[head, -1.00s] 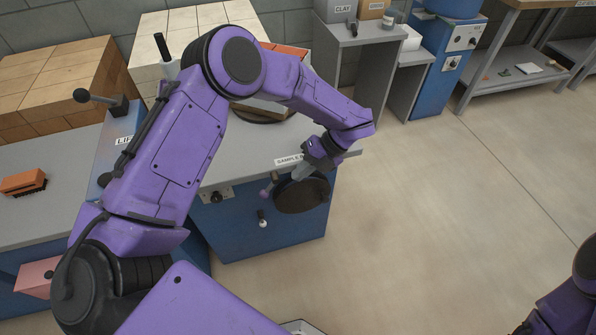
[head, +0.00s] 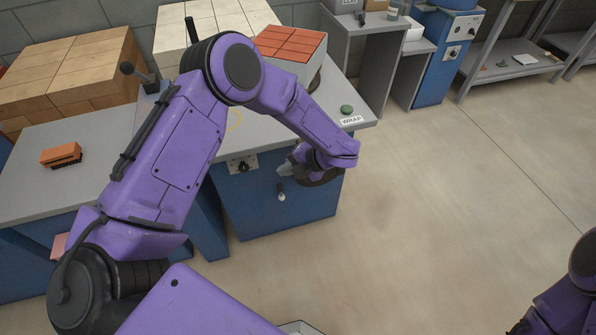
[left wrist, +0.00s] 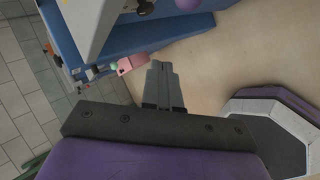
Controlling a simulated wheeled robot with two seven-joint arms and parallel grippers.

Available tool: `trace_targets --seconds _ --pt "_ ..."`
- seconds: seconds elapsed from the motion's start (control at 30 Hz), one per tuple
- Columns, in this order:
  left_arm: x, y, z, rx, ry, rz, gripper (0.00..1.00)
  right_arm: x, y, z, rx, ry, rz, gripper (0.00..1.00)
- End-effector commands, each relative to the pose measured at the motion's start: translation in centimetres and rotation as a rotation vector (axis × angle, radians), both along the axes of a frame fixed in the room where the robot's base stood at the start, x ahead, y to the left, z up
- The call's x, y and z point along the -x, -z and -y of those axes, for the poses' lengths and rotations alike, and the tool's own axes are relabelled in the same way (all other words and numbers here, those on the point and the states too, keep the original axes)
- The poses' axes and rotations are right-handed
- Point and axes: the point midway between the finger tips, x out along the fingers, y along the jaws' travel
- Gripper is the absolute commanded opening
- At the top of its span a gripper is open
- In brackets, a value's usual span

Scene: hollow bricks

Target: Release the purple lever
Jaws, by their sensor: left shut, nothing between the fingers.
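My left gripper (head: 284,170) is in front of the blue cabinet (head: 300,213), just below its grey top. Its grey fingers are together and empty; they also show shut in the left wrist view (left wrist: 163,82). A purple rounded knob (left wrist: 188,4), probably the purple lever's, is cut by the top edge of the left wrist view, apart from the fingertips. In the head view I cannot make out the purple lever; my gripper or forearm may hide it. My right gripper is out of view.
A white-tipped lever (head: 281,195) and a black knob (head: 243,167) sit on the cabinet front. A stack with red bricks on top (head: 290,42), a green button (head: 346,109) and a WRAP label (head: 352,120) are on its top.

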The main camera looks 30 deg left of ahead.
Motion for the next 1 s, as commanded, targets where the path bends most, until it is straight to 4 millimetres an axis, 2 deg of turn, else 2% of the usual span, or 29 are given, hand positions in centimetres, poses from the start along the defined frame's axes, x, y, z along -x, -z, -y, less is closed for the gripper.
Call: trace_targets --seconds 0.27,0.37,0.47,0.57,0.6,0.7,0.73,0.83,1.0 --pt "0.9 3.8 -2.1 -0.129 0.632 -0.254 0.0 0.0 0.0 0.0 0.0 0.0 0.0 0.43" --pt "2.5 6.1 -2.2 -0.173 0.936 -0.411 0.0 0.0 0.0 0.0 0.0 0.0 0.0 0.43" --pt "6.2 9.1 -1.8 -0.194 1.298 -0.616 0.0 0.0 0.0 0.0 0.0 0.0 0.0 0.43" --pt "13.2 12.4 -0.9 -0.156 1.716 -0.866 0.0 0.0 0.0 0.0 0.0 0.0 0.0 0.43" --pt "16.5 13.4 -0.7 -0.121 1.862 -0.952 0.0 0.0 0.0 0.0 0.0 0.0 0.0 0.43" --pt "23.1 14.3 -0.6 -0.025 2.091 -1.092 0.0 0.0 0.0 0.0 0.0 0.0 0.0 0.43" --pt "24.4 14.4 -0.6 -0.003 2.127 -1.118 0.0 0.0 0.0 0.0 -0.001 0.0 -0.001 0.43" --pt "27.0 14.4 -1.0 0.046 2.183 -1.164 0.0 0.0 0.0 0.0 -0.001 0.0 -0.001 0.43" --pt "27.4 14.4 -1.1 0.055 2.191 -1.171 0.0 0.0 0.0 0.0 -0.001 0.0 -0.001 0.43"
